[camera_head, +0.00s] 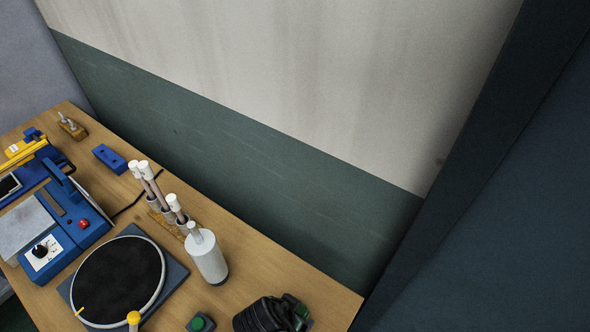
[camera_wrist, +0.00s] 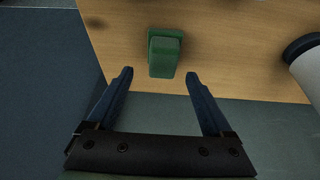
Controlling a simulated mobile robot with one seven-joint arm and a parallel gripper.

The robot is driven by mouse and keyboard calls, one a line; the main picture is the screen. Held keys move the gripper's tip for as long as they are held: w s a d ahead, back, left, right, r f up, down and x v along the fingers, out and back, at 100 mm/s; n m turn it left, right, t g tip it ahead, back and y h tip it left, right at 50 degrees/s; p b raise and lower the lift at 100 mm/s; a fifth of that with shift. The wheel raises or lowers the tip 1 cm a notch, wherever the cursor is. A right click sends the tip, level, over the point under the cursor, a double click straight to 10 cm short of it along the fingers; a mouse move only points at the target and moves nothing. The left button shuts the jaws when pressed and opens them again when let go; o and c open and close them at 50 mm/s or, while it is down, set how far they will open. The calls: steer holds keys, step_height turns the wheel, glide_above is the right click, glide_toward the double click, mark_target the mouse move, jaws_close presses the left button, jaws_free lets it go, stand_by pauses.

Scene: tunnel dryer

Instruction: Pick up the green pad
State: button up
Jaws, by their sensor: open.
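The green pad (camera_wrist: 164,53) lies on the wooden table in the wrist view, a small block with a raised part on top. My gripper (camera_wrist: 158,75) is open, its two dark blue fingers apart and empty. The pad's lower end shows between the fingertips in the picture, and most of it lies just beyond them. I cannot tell the height gap. In the head view, my dark gripper (camera_head: 263,315) is at the bottom edge, and a bit of green (camera_head: 301,308) shows beside it, mostly hidden.
A white bottle (camera_head: 207,258) stands left of my gripper in the head view; it also shows in the wrist view (camera_wrist: 308,65). A green button (camera_head: 198,323) is nearby. A round black platen (camera_head: 118,280) and blue machine (camera_head: 70,225) stand further left. The wall (camera_head: 250,170) runs behind the table.

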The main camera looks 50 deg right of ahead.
steer(key=x, duration=0.3)
steer(key=shift+w+a+f+p, duration=0.1)
steer(key=shift+w+a+p, duration=0.05)
steer(key=shift+a+p, duration=0.15)
steer(key=shift+d+f, duration=0.3)
steer(key=shift+f, duration=0.35)
jaws_close()
